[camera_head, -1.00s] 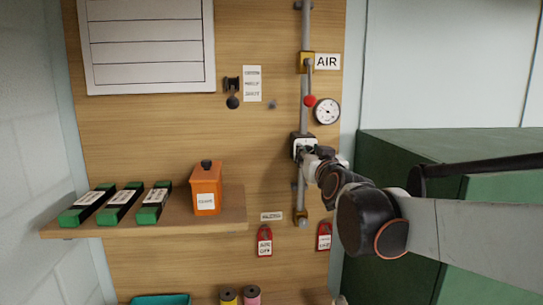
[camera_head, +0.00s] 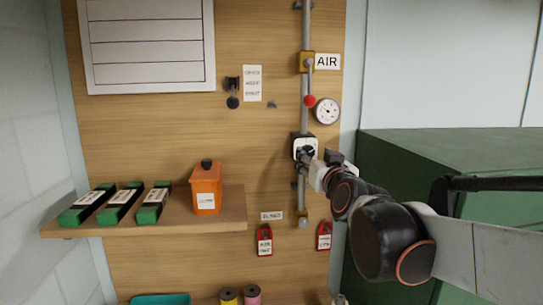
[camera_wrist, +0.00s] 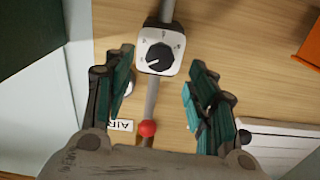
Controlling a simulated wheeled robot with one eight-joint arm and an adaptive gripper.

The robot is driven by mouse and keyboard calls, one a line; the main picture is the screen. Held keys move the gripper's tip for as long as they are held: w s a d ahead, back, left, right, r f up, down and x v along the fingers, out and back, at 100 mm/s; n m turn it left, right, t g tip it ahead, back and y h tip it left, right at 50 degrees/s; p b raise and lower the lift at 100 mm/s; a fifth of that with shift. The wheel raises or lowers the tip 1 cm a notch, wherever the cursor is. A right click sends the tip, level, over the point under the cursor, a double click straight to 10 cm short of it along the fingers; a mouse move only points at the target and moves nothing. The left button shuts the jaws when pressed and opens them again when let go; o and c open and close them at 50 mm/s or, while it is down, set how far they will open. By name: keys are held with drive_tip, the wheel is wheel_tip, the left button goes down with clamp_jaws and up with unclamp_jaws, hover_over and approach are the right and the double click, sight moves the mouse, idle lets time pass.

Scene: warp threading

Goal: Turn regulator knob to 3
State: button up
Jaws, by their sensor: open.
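The regulator is a white-faced box with a round black knob (camera_wrist: 159,57), fixed on a grey vertical pipe. In the wrist view the knob's white pointer line aims to the lower left; the marks around it are too small to read. In the head view the regulator's white face (camera_head: 299,143) shows beside the gripper, which partly covers it. My gripper (camera_wrist: 160,90) is open, with one finger on each side of the pipe in the wrist view. The fingers appear apart from the knob, with nothing between them touching it. The wrist view is upside down.
A red-tipped valve lever (camera_head: 310,101), a round gauge (camera_head: 327,111) and an AIR sign (camera_head: 327,62) sit above the regulator. Red tags (camera_head: 265,242) hang below. A shelf (camera_head: 235,210) with an orange canister (camera_head: 206,190) is left. A green cabinet (camera_head: 440,150) stands right.

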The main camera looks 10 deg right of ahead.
drive_tip(key=s, duration=0.7)
drive_tip(key=shift+s+f, duration=0.1)
drive_tip(key=s+f+g+b, duration=0.3)
drive_tip(key=s+f+b, duration=0.4)
drive_tip(key=f, duration=1.1)
drive_tip(key=s+f+g+b, duration=0.4)
drive_tip(key=s+f+b, duration=0.3)
drive_tip(key=f+b, duration=0.5)
drive_tip(key=s+f+g+b, duration=0.3)
drive_tip(key=s+f+b, duration=0.4)
drive_tip(key=f, duration=1.7)
drive_tip(key=b, duration=0.2)
drive_tip(key=shift+s+n+g+b, duration=0.35)
drive_tip(key=shift+s+n+g, duration=0.05)
drive_tip(key=shift+f, duration=0.1)
